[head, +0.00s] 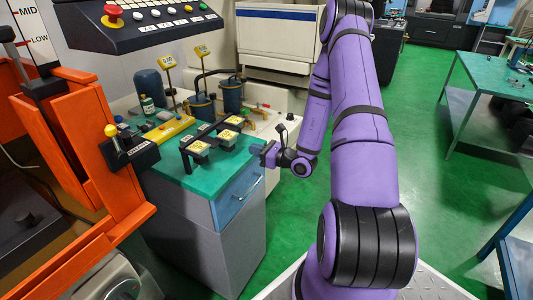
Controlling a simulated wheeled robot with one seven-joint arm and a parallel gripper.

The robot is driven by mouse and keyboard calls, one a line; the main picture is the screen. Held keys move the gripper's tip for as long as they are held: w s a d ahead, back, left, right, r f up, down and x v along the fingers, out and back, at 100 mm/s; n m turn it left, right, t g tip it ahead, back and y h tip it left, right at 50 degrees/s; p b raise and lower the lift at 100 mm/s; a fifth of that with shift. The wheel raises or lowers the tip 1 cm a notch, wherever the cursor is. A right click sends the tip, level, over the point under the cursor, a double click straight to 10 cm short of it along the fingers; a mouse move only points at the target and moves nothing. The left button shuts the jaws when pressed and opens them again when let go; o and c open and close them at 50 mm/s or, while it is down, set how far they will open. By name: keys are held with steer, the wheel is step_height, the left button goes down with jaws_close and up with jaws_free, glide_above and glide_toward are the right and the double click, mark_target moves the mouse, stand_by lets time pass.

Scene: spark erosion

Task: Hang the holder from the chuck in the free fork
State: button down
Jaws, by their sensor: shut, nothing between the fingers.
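A black fork rack (207,142) stands on the green top of a grey cabinet. Several small yellow-topped holders (227,134) sit in it; the picture is too small to tell which fork is free. I cannot make out the chuck or a holder in it. My gripper (259,150) is at the end of my purple arm, just right of the rack and near the cabinet's right edge. It is shut and empty, and looks apart from the rack.
An orange frame (95,150) stands at left, below a control panel (140,22). Green floor (450,190) is open at right, before a table (490,75).

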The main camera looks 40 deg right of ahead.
mark_target(234, 143)
steer(key=shift+x, duration=3.15)
steer(key=shift+w+a, duration=0.1)
steer(key=x, duration=0.4)
steer(key=shift+w+a, duration=0.1)
steer(key=shift+w, duration=0.2)
steer(key=shift+s, duration=0.1)
